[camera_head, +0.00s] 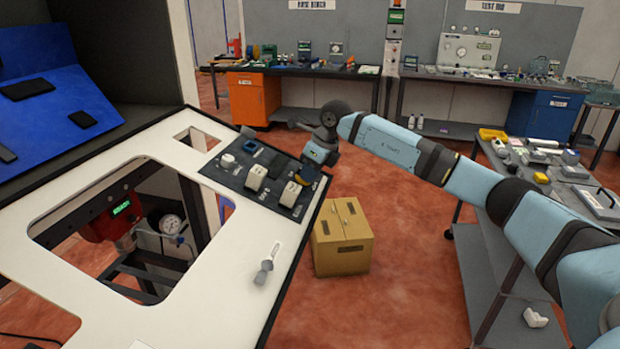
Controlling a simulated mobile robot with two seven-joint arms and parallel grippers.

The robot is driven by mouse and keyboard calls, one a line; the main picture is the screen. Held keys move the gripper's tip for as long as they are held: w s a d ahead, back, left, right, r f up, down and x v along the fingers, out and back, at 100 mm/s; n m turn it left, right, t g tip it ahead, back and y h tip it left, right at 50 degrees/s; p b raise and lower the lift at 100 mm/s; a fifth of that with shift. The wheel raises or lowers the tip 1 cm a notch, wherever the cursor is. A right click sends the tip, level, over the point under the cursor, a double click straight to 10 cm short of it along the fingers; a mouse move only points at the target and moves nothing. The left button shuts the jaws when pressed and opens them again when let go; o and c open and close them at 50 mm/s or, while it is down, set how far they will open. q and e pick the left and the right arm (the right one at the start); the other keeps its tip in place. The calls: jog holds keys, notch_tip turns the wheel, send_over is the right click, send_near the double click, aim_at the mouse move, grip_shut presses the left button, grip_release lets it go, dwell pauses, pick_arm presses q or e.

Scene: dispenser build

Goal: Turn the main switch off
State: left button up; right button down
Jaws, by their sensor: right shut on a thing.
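The dark control plate (240,182) is set in the far right part of the white panel (240,250). It carries a round white knob (228,160), two cream blocks, one of them the near block (290,193), and small dark parts. My right gripper (312,168) reaches down to the plate's far right corner. It is shut on a small part there, which I take to be the main switch. The jaws and wrist hide most of that switch, so its position cannot be read. My left gripper is not in view.
A grey lever (266,266) stands on the white panel near its right edge. A cardboard box (342,238) is on the floor. A grey cart (500,270) stands at right, under my right arm.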

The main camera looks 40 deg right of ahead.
jog(key=shift+w+r+n+b, duration=0.1)
jog(key=shift+n+b, duration=0.4)
jog(key=shift+n, duration=0.6)
jog(key=c, duration=1.2)
grip_release()
jog(key=shift+o, duration=0.2)
jog(key=b+v, duration=0.1)
jog(key=v, duration=1.2)
jog(key=shift+d+r+b, duration=0.15)
jog(key=shift+r+b, duration=0.15)
jog(key=shift+r, duration=0.05)
